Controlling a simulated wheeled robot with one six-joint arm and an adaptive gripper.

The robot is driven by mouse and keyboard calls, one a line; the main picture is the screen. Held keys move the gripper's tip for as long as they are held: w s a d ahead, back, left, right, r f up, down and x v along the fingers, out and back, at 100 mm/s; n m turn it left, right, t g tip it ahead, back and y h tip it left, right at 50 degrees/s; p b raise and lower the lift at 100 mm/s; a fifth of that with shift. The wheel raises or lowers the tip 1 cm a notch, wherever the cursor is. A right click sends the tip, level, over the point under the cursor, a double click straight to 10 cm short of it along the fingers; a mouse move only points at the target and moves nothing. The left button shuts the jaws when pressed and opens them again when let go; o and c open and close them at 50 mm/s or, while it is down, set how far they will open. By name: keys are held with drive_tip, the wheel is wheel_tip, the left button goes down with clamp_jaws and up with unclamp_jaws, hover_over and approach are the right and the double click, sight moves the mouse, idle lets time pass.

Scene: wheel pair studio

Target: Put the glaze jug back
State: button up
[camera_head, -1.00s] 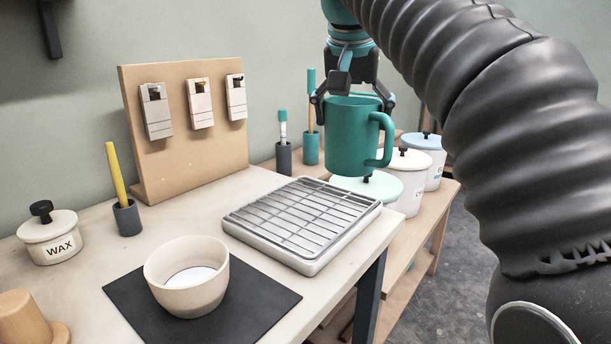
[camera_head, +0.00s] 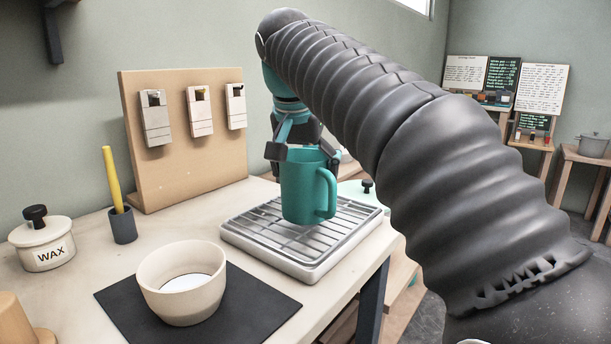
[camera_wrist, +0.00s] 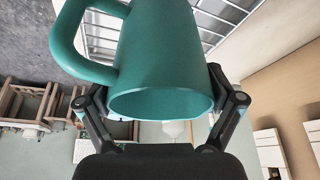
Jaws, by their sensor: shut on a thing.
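The glaze jug (camera_head: 300,190) is a teal mug-shaped vessel with one handle, upright in the head view. My gripper (camera_head: 300,152) is shut on it near its rim. In the wrist view the jug (camera_wrist: 165,55) fills the upper middle, with my gripper's fingers (camera_wrist: 165,108) on both sides of it. The jug is over the metal drip rack (camera_head: 258,248), a pale tray with a wire grid. I cannot tell whether the jug's base touches the grid. The grid also shows behind the jug in the wrist view (camera_wrist: 222,18).
A cream bowl (camera_head: 183,300) stands on a black mat (camera_head: 262,308) in front of the rack. A WAX jar (camera_head: 42,245) and a grey cup with a yellow stick (camera_head: 123,225) are at the left. A lidded jar (camera_head: 362,193) shows behind the rack.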

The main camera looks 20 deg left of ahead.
drive_tip(key=shift+f, duration=0.1)
drive_tip(key=o, duration=1)
drive_tip(key=p+v, duration=0.4)
drive_tip(key=v, duration=0.8)
